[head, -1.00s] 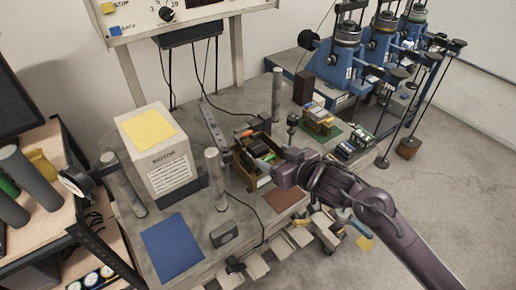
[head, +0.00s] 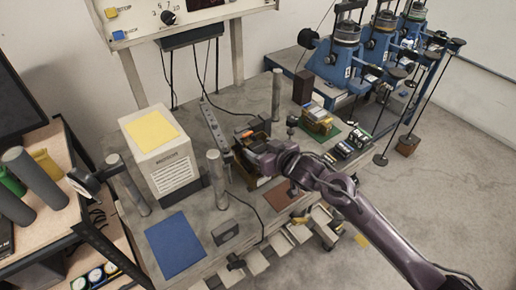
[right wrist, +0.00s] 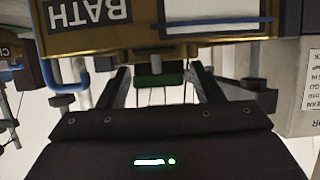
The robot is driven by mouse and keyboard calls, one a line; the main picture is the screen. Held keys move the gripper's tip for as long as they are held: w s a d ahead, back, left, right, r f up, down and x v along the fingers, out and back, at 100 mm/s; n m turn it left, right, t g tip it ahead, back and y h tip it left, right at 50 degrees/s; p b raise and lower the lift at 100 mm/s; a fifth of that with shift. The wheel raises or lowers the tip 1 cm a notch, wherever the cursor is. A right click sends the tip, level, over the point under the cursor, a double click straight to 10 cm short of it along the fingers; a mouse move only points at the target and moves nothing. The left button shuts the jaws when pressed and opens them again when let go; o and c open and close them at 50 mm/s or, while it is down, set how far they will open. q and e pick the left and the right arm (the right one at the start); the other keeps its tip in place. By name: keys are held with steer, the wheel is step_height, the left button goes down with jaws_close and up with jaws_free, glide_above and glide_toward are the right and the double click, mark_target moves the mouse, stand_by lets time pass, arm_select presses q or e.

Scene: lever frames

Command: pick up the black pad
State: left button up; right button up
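My right gripper (head: 257,152) reaches in from the right, over a small brown-yellow open box (head: 243,172) on the grey bench. In the right wrist view its two fingers (right wrist: 162,88) stand apart, with a gap between them. A box wall lettered "BATH" (right wrist: 90,14) hangs upside down across the top of that view, just beyond the fingertips. A green piece (right wrist: 160,76) shows between the fingers; I cannot tell whether it is near or far. I cannot pick out the black pad for certain; the gripper covers much of the box's contents. My left gripper is not in view.
A white box with a yellow top (head: 153,130) and a grey post (head: 216,178) stand left of the small box. A blue mat (head: 175,245) and a brown mat (head: 292,198) lie nearer the front. Loaded trays (head: 352,142) and blue machines (head: 345,60) stand at the right.

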steer(key=c, duration=1.1)
steer(key=shift+r, duration=0.1)
